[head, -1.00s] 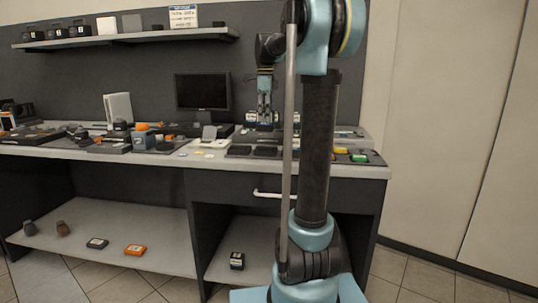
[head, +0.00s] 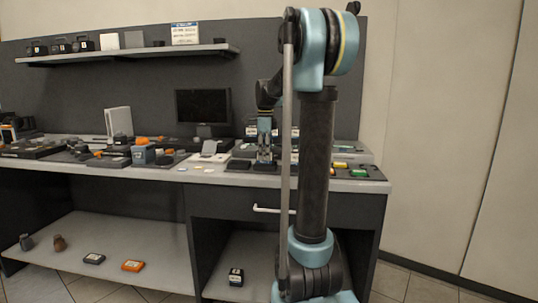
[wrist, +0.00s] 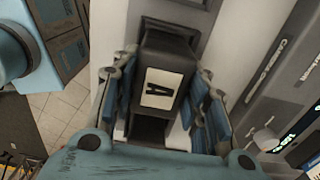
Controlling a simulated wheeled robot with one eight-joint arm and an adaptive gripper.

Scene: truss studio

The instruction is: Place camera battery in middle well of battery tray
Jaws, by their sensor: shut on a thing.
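The camera battery (wrist: 172,52) is a dark block with a white label marked "A" in the wrist view. My gripper (wrist: 162,100) is shut on it, with blue finger pads on both sides. In the head view my gripper (head: 265,161) points down, low over the front of the counter, among dark flat pieces. The battery is too small to make out there. A dark recessed piece (wrist: 199,18) shows behind the battery in the wrist view; I cannot tell whether it is the battery tray. The middle well is not clearly visible, and the battery and fingers hide what lies below.
The counter (head: 205,178) is crowded with gear on the left and has a monitor (head: 203,106) at the back. A tray with green and yellow items (head: 357,173) lies right of my arm. In the wrist view a grey lettered panel (wrist: 280,60) is close on the right.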

